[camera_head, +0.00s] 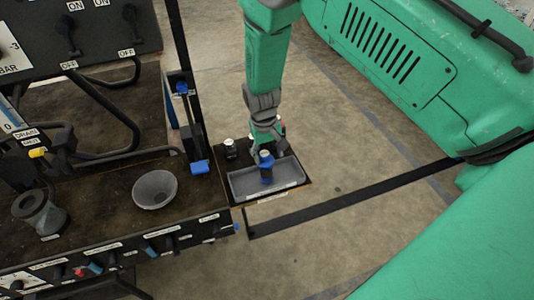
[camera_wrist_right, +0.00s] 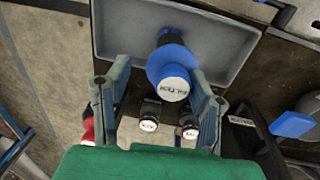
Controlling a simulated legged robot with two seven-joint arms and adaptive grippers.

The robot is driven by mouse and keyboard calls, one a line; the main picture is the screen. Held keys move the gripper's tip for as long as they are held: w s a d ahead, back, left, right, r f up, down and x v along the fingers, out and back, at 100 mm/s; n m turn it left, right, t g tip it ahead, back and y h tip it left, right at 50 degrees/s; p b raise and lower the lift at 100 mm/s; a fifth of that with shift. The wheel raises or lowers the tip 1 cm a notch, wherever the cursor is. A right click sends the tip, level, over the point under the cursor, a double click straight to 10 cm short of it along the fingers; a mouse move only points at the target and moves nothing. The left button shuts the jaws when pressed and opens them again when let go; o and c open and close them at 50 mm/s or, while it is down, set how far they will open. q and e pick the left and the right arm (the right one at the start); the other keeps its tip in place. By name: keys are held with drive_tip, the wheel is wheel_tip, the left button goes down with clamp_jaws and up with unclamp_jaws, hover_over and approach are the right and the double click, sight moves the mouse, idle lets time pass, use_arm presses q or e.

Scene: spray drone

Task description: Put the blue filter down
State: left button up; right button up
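The blue filter (camera_head: 266,172) is in the shallow grey tray (camera_head: 238,190) at the end of the bench, looking upright. The right wrist view shows the blue filter (camera_wrist_right: 163,64) with its white labelled end towards the camera, inside the tray (camera_wrist_right: 112,30). My right gripper (camera_head: 265,148) is just behind the filter in the head view. In the wrist view my right gripper (camera_wrist_right: 162,80) has its fingers spread, one on each side of the filter's near end. A gap shows on the left; contact on the right is unclear. My left gripper is not in view.
Two small white-capped containers (camera_wrist_right: 150,116) stand beside the tray, between the fingers in the wrist view. A grey bowl (camera_head: 154,190) and a dark pipe fitting (camera_head: 40,214) are on the bench left of the tray. A blue-handled lever (camera_head: 199,167) rises close to the tray's left.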

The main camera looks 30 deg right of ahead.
drive_tip(key=shift+s, duration=0.1)
drive_tip(key=shift+a+r, duration=0.25)
drive_tip(key=shift+a, duration=0.2)
drive_tip(key=r, duration=0.1)
drive_tip(key=a+r, duration=0.1)
drive_tip(key=r, duration=0.2)
drive_tip(key=shift+w+a+r, duration=0.2)
drive_tip(key=shift+w+r, duration=0.05)
wheel_tip(320, 180, up, 6)
drive_tip(key=d+r+p, duration=0.1)
drive_tip(key=s+f+n, duration=0.2)
drive_tip(key=s+f, duration=1.2)
drive_tip(key=s, duration=0.1)
use_arm(q)
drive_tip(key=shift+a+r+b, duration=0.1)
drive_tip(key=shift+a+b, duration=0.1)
drive_tip(key=shift+b, duration=0.2)
use_arm(e)
drive_tip(key=s+a+f, duration=0.1)
drive_tip(key=s+f, duration=0.1)
drive_tip(key=s, duration=0.5)
drive_tip(key=s+a+f+n+y, duration=0.1)
drive_tip(key=s, duration=0.7)
drive_tip(key=shift+s+a+f+t, duration=0.2)
drive_tip(key=shift+a+f+t, duration=0.15)
drive_tip(key=shift+a+t, duration=0.05)
